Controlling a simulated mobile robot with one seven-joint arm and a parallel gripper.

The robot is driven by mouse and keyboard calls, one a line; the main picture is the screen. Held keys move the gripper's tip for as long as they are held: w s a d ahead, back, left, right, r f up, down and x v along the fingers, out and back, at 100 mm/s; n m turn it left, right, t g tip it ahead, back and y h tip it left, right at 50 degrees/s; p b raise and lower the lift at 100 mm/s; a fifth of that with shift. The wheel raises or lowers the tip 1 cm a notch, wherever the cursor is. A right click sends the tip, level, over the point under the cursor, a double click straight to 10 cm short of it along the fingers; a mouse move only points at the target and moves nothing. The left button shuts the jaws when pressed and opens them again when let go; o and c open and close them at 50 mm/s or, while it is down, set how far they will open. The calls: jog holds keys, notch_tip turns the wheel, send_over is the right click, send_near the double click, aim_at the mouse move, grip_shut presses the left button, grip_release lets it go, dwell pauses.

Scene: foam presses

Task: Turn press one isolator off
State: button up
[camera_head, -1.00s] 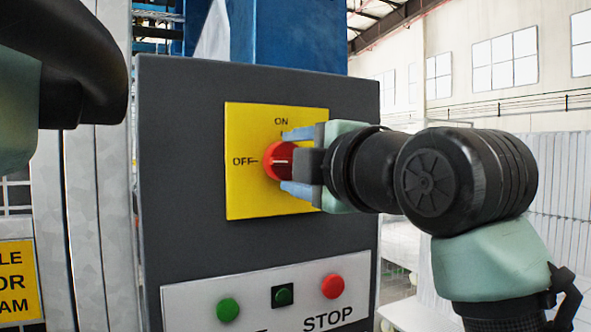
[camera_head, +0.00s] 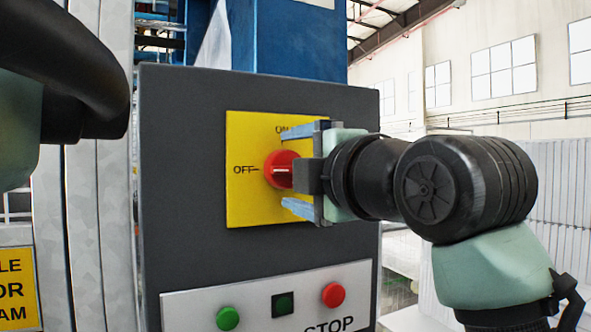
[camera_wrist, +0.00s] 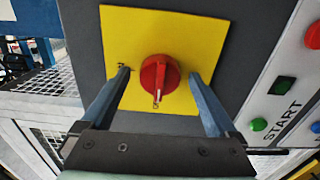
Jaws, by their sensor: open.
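The isolator is a red rotary knob (camera_head: 281,168) on a yellow plate (camera_head: 243,205), with ON marked at the top and OFF at the left. Its white line lies level and points left at OFF. In the wrist view the knob (camera_wrist: 158,76) has its white mark toward the bottom, at the OFF label. My gripper (camera_head: 298,168) is open, its blue fingers above and below the knob. In the wrist view the fingers (camera_wrist: 160,90) stand to either side of the knob, with gaps between. The upper finger partly hides the ON label.
The plate is on a dark grey cabinet (camera_head: 185,150). Below it a white panel (camera_head: 190,306) carries a green button (camera_head: 228,318), a small dark-framed green one (camera_head: 282,304) and a red STOP button (camera_head: 333,295). A yellow sign (camera_head: 15,285) is at lower left.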

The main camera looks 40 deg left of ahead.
jog(key=shift+d, duration=0.1)
jog(key=b+v, duration=0.3)
jog(key=v, duration=0.9)
jog(key=shift+s+d+b, duration=0.2)
jog(key=shift+d+b, duration=0.15)
jog(key=shift+b, duration=0.05)
jog(key=w+d+m+t+h, duration=0.2)
jog(key=w+d+m+t, duration=0.35)
jog(key=m+t, duration=0.6)
jog(key=s+d+f+m+t+h, duration=0.1)
jog(key=s+d+m+t+h, duration=0.2)
jog(key=d+m+h, duration=0.3)
jog(key=s+d+f+m+t+h, duration=0.1)
jog(key=s+d+m+t+h, duration=0.3)
jog(key=m, duration=1)
jog(key=d+t+h, duration=0.2)
jog(key=d+h, duration=0.1)
jog(key=h, duration=0.1)
jog(key=shift+h, duration=0.3)
